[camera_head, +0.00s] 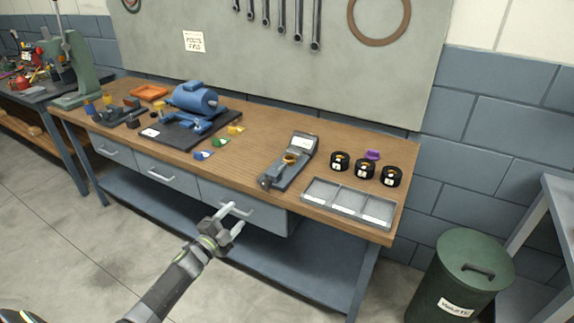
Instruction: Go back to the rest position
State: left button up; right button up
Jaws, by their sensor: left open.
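My left gripper (236,219) is in front of the workbench (262,147), over the drawer fronts and below the table edge. Its two fingers are apart with nothing between them. It looks clear of the bench, though the gap to the drawer handle behind it is hard to judge. My right gripper is not in view. A blue motor-like machine (196,98) stands on a dark plate at the left of the bench. A grey device with a brass-coloured ring (289,163) lies in the middle of the bench.
Small coloured pieces (220,142) lie mid-bench. A green bin (460,275) stands on the floor at right.

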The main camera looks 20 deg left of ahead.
pick_arm(q)
jog(key=s+f+n+g+y, duration=0.2)
jog(key=s+f+n+g, duration=0.2)
jog(key=s+f, duration=0.8)
jog(key=s+f+n+g+y, duration=0.2)
jog(key=s+f+n+g, duration=0.4)
jog(key=f, duration=0.9)
jog(key=s+d+f+n+g, duration=0.1)
jog(key=s+f, duration=0.4)
jog(key=s, duration=0.6)
jog(key=s+d+f+n+g+h, duration=0.1)
jog(key=s+d+f, duration=0.4)
jog(key=s, duration=0.6)
jog(key=s+d+f+n+g, duration=0.2)
jog(key=s+d+f+g, duration=0.2)
jog(key=s, duration=0.7)
jog(key=shift+s+d+f+n+g, duration=0.2)
jog(key=shift+s+f+n+g, duration=0.15)
jog(key=shift+f, duration=0.2)
